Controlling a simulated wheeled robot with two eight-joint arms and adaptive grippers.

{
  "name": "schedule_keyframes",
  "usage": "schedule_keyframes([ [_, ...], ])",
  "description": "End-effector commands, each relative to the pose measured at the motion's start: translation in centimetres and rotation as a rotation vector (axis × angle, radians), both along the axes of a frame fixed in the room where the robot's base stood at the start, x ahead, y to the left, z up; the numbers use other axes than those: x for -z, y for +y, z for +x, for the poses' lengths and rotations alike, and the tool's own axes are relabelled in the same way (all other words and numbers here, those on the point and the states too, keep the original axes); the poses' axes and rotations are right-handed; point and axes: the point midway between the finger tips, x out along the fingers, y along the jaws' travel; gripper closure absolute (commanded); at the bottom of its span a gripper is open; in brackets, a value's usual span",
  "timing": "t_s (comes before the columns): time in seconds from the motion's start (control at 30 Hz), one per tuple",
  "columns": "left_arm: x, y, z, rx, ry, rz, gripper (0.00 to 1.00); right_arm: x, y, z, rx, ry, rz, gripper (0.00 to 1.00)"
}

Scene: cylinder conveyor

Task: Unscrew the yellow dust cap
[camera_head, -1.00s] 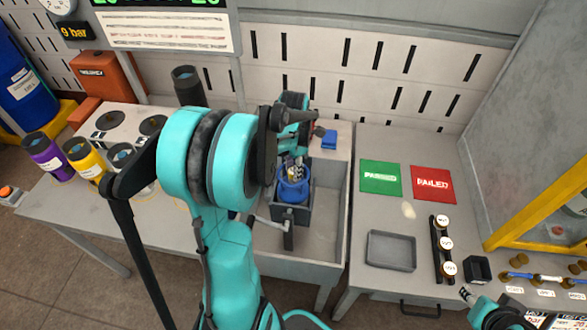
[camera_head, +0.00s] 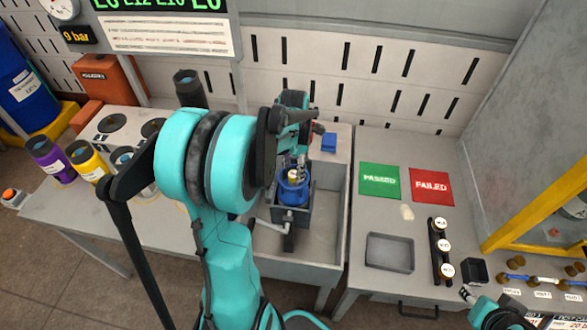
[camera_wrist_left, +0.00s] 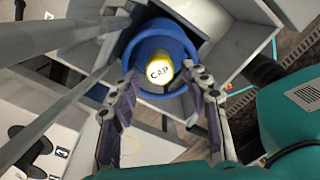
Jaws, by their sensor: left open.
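The yellow dust cap (camera_wrist_left: 158,72), with a pale top lettered "CAP", sits on the blue cylinder (camera_wrist_left: 178,33) in the left wrist view.
The grey bay (camera_head: 332,222) surrounds the holder. A green PASSED mat (camera_head: 379,190), a red FAILED mat (camera_head: 431,194) and a grey tray (camera_head: 389,252) lie on the right table. Purple and yellow canisters (camera_head: 84,158) stand at left.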

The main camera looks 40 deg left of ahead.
Motion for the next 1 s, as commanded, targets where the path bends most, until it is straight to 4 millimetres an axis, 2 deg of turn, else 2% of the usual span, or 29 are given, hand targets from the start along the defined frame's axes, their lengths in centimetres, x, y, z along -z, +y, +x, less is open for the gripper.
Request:
schedule_keyframes([
  [0.03,-0.54,0.00,0.00,0.000,0.000,0.000,0.53,-0.47,0.00,0.01,0.000,0.000,0.000,0.60],
  [0.17,-0.47,0.01,0.00,0.070,0.000,0.000,0.53,-0.35,0.00,-0.01,0.000,0.000,0.000,0.60],
  [0.33,-0.41,0.01,0.01,0.339,0.000,0.000,0.53,-0.27,0.00,0.00,0.000,0.000,0.000,0.60],
  [0.47,-0.41,0.01,0.01,0.486,0.000,0.000,0.53,-0.27,0.00,-0.01,0.000,0.000,0.000,0.60],
  [0.83,-0.41,0.01,0.01,0.539,0.000,0.000,0.53,-0.27,0.00,0.00,0.000,0.000,0.000,0.60],
  [1.0,-0.41,0.01,0.01,0.750,0.000,0.000,0.53,-0.26,0.00,0.00,0.000,0.000,0.000,0.60],
])
